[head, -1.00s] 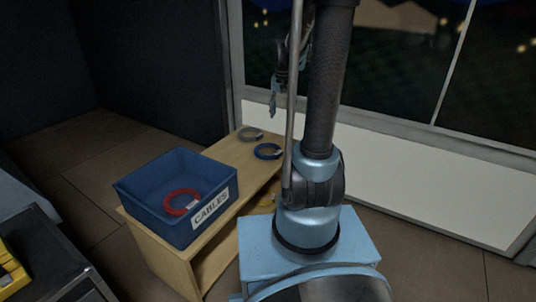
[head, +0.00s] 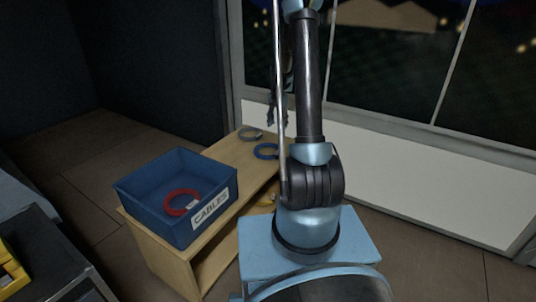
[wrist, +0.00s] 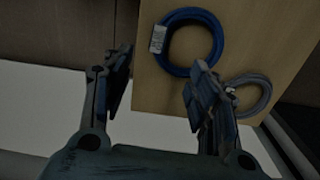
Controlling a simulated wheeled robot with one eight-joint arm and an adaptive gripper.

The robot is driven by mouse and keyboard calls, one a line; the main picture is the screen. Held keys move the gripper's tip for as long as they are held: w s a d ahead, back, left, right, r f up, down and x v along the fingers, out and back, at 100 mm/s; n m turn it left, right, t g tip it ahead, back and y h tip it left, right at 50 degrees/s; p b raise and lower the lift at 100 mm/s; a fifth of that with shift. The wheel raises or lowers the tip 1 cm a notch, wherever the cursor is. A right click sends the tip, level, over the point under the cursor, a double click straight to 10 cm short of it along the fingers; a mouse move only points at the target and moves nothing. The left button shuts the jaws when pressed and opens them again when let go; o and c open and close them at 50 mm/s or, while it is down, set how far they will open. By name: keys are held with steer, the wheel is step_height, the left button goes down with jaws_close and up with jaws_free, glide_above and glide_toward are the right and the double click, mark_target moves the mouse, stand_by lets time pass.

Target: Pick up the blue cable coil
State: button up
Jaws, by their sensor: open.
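The blue cable coil (head: 266,152) lies flat on the wooden shelf top, partly hidden by my arm in the head view. In the wrist view the blue coil (wrist: 217,42) shows almost whole, with a white tag on its left side. My gripper (wrist: 156,85) is open and empty, its two fingers apart. The coil lies ahead of the gap, up and to the right, close to the right fingertip in the picture. In the head view my gripper (head: 271,118) is above the far end of the shelf, partly hidden behind my arm.
A grey coil (head: 250,134) lies beside the blue one and shows in the wrist view (wrist: 262,97) behind the right finger. A blue bin (head: 150,212) labelled CABLES holds a red coil (head: 180,203) on the near shelf end. The wooden top (head: 226,153) between is bare. A windowed wall stands behind.

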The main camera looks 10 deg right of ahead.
steer(key=f, duration=0.1)
glide_above(278, 152)
steer(key=f, duration=1.1)
steer(key=shift+w+a+f, duration=0.1)
steer(key=shift+a+f, duration=0.15)
steer(key=shift+f, duration=0.1)
steer(key=shift+d+f, duration=0.15)
steer(key=shift+f, duration=2.45)
steer(key=shift+c, duration=0.3)
jaws_close()
